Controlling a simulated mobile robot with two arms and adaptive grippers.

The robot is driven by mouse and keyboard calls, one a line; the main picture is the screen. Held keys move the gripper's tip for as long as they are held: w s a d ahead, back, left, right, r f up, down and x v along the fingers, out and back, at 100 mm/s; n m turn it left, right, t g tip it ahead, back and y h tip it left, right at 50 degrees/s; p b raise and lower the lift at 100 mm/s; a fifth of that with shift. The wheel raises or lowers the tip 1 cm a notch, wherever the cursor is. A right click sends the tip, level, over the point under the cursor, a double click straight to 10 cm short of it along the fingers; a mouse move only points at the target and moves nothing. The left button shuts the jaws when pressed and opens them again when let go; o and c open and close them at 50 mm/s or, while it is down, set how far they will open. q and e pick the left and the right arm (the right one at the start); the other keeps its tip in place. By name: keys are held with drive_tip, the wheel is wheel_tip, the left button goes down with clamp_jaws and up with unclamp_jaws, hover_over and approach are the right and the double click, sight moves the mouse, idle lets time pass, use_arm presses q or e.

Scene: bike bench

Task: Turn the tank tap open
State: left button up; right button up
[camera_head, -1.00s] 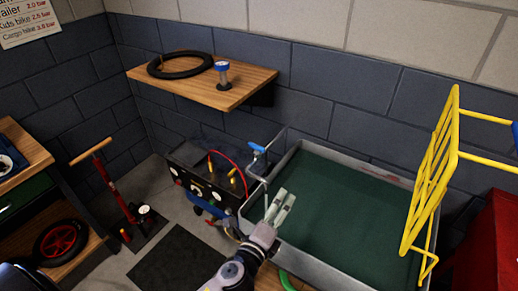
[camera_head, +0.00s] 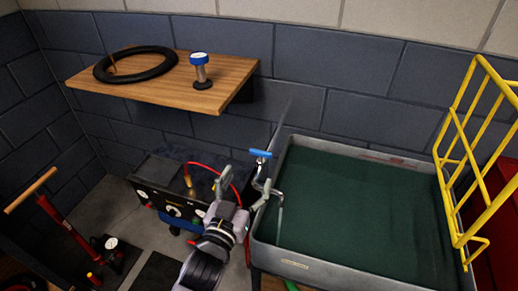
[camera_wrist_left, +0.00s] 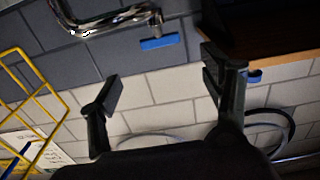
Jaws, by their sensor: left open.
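The tank tap has a blue lever handle (camera_head: 261,153) on a chrome pipe (camera_head: 263,185) at the left rim of the grey tank (camera_head: 300,264). The wrist view shows the blue handle (camera_wrist_left: 158,43) and the bent chrome pipe (camera_wrist_left: 100,24) beyond my fingers. My left gripper (camera_head: 239,186) is open and empty, just left of and below the handle in the head view. In the wrist view my left gripper (camera_wrist_left: 162,77) has its fingers wide apart, with the handle above the middle of the gap. No contact shows. My right gripper is out of view.
A wooden shelf (camera_head: 205,98) with a black tyre (camera_head: 135,63) and a blue-topped tool (camera_head: 199,69) is on the wall above left. A dark box (camera_head: 165,180) with a red hose stands left of the tap. A yellow rack (camera_head: 462,160) stands at the tank's right.

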sight(260, 153)
use_arm(q)
drive_tip(key=x, duration=0.6)
drive_tip(key=shift+a+r+p, duration=0.1)
drive_tip(key=shift+r+p, duration=0.05)
drive_tip(key=shift+p, duration=0.2)
drive_tip(key=x, duration=0.4)
drive_tip(key=shift+w, duration=0.5)
drive_tip(key=shift+d, duration=0.2)
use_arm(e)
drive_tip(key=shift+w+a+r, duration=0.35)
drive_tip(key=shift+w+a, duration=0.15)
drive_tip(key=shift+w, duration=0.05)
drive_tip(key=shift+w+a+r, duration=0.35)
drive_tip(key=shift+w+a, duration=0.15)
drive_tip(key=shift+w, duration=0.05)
use_arm(q)
drive_tip(key=shift+c, duration=0.3)
